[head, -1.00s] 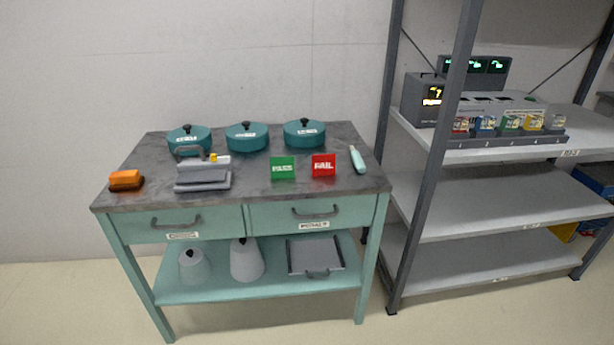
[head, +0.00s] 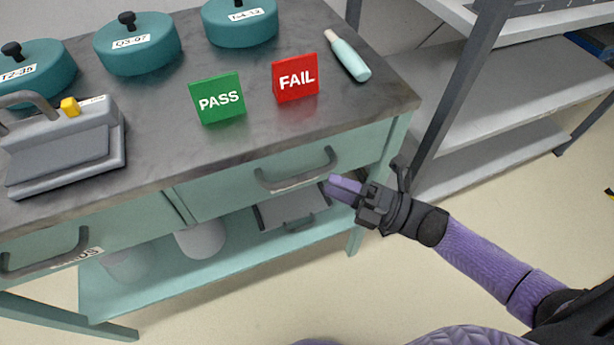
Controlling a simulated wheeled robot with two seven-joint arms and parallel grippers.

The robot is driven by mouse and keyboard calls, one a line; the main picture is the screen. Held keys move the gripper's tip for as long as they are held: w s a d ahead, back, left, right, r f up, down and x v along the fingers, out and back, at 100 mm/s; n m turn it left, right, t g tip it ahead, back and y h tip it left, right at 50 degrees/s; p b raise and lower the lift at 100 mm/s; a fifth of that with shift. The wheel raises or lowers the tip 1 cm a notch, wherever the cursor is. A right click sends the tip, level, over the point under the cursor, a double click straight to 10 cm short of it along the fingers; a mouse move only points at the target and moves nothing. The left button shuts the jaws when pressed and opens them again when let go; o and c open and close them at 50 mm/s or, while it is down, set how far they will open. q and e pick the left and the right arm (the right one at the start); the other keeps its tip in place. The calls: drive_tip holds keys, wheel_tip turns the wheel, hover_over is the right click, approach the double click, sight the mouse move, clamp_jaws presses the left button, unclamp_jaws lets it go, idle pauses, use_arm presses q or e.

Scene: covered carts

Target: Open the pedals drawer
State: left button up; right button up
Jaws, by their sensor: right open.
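The cart has two front drawers side by side, and both look shut. The right drawer (head: 222,194) has a dark curved handle (head: 295,178). The left drawer (head: 140,220) has a similar handle (head: 45,262) and a label (head: 84,257) of which only the end, "DS", can be read. I cannot read a label on the right drawer, so I cannot tell from lettering which one is pedals. My right gripper (head: 342,188) is open, with purple fingers beside and slightly below the right end of the right handle. I see no grip on it. My left gripper is not in view.
A tray (head: 285,208) lies on the lower shelf. A grey rack (head: 500,100) stands at right.

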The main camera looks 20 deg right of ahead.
sight(306, 173)
drive_tip(key=b+x, duration=0.1)
drive_tip(key=x, duration=0.5)
drive_tip(key=shift+s, duration=0.1)
clamp_jaws()
idle(0.8)
idle(0.3)
